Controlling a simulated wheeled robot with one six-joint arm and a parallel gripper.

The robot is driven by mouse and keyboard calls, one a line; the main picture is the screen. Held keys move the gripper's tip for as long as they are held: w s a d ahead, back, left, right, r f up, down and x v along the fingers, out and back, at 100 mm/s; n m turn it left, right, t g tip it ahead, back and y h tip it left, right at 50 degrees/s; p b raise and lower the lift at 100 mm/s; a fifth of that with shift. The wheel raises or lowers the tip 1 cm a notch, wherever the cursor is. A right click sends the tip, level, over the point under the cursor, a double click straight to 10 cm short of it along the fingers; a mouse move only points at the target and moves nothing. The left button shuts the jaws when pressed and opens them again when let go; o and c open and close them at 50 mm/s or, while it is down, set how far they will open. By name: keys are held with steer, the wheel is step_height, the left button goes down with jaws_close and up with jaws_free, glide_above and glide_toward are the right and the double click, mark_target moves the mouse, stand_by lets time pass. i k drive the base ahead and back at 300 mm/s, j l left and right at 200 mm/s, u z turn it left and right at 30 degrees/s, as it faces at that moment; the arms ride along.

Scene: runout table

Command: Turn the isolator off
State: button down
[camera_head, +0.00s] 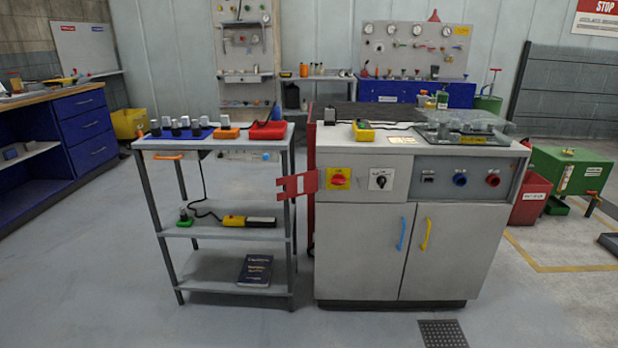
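The isolator (339,180) is a red rotary handle on a yellow square plate. It sits at the upper left of the grey cabinet's (362,240) front face. The handle looks roughly horizontal, but its markings are too small to read. A red notched plate (298,185) stands out from the cabinet's left edge, beside the isolator and clear of its yellow plate. To the right of the isolator is a black rotary switch (381,180) on a white plate. My gripper is not in view.
A grey trolley (213,145) with several tools stands close to the cabinet's left. Blue (403,234) and yellow (426,235) door handles stick out below. A red bin (528,200) stands at the right. The floor (240,326) in front is clear, with a drain grate (442,333).

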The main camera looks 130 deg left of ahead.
mark_target(338, 179)
steer(key=u, duration=0.45)
steer(key=l+u, duration=0.1)
steer(key=u, duration=1.2)
steer(key=i+j+u, duration=0.1)
steer(key=u, duration=2.05)
steer(key=i+j+z, duration=0.2)
steer(key=j, duration=0.3)
